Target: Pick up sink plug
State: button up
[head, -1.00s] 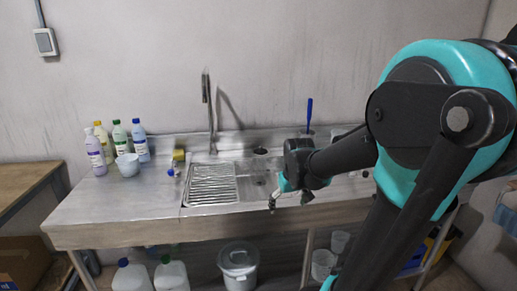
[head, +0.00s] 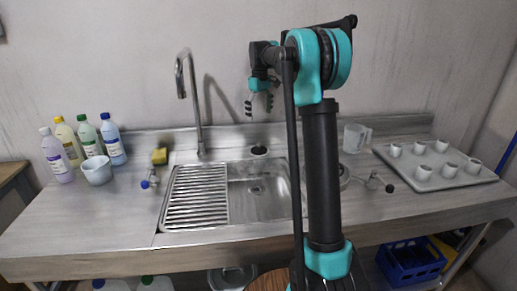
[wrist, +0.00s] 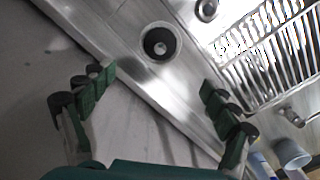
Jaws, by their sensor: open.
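A small dark round piece with a pale centre, which looks like the sink plug (head: 259,150), is on the steel counter behind the sink basin. In the wrist view the plug (wrist: 160,43) shows as a black ring with a grey middle, beyond the fingertips and roughly midway across between them. My gripper (head: 259,104) is open and empty, its fingers pointing down above the plug with a clear gap. In the wrist view my gripper (wrist: 157,82) has its two green-padded fingers spread wide.
The sink basin (head: 270,203) and ribbed drainer (head: 197,197) lie in front. A tall faucet (head: 197,110) stands left of the plug. A clear jug (head: 356,138) and cup tray (head: 440,182) are at right.

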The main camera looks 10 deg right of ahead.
aim_at(259, 143)
notch_tip(259, 143, down, 15)
jog(key=shift+f, duration=0.1)
dwell(0.5)
jog(key=c, duration=1.8)
